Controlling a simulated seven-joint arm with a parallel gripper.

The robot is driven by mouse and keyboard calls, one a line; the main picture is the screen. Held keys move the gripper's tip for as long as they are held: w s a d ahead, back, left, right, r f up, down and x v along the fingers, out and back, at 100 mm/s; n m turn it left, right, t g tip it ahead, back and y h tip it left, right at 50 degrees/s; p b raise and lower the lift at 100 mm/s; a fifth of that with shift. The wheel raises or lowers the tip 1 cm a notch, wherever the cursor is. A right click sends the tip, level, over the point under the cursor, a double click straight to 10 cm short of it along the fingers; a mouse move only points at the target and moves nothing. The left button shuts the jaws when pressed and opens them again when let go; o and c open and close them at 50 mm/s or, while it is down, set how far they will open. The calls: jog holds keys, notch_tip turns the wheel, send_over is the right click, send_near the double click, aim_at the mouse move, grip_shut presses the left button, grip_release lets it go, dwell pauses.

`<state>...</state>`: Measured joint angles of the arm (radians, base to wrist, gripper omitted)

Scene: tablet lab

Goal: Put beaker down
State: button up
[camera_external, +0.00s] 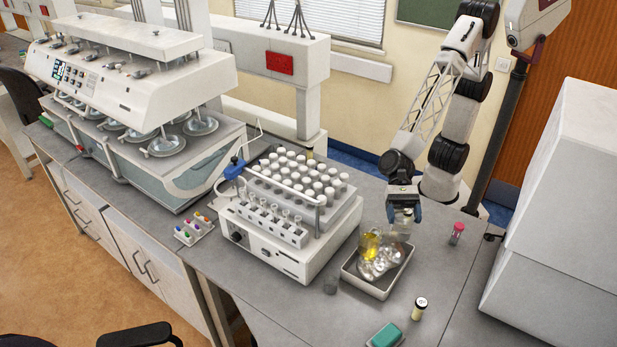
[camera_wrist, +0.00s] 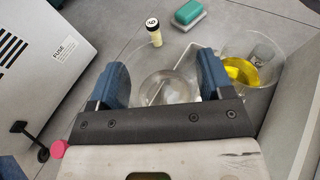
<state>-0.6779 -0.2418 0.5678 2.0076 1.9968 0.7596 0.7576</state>
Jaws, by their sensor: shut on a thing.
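My gripper (camera_external: 404,208) is shut on a clear glass beaker (camera_external: 403,223) at the back right corner of a grey tray. In the wrist view, the blue fingers of my gripper (camera_wrist: 163,78) lie on either side of the same clear beaker (camera_wrist: 168,88), which I see from above. I cannot tell whether its base touches anything. A beaker with yellow liquid (camera_external: 370,246) stands in the tray (camera_external: 367,286) and shows right of my gripper in the wrist view (camera_wrist: 243,73). Other clear glassware (camera_external: 384,262) in the tray overlaps and is hard to separate.
A rack machine with white-capped vials (camera_external: 273,245) stands left of the tray. A small vial with a dark-marked cap (camera_external: 418,309) and a teal-topped block (camera_external: 386,335) are in front. A pink-capped vial (camera_external: 457,233) and a large white box (camera_external: 560,220) are right.

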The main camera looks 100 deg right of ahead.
aim_at(402, 233)
jog(key=shift+w+a+f, duration=0.15)
jog(key=shift+w+a, duration=0.05)
jog(key=shift+f, duration=1.6)
jog(key=shift+f, duration=0.2)
jog(key=o, duration=1.1)
jog(key=shift+c, duration=0.2)
jog(key=shift+r, duration=0.2)
jog(key=v, duration=1.2)
jog(key=shift+s+d, duration=0.1)
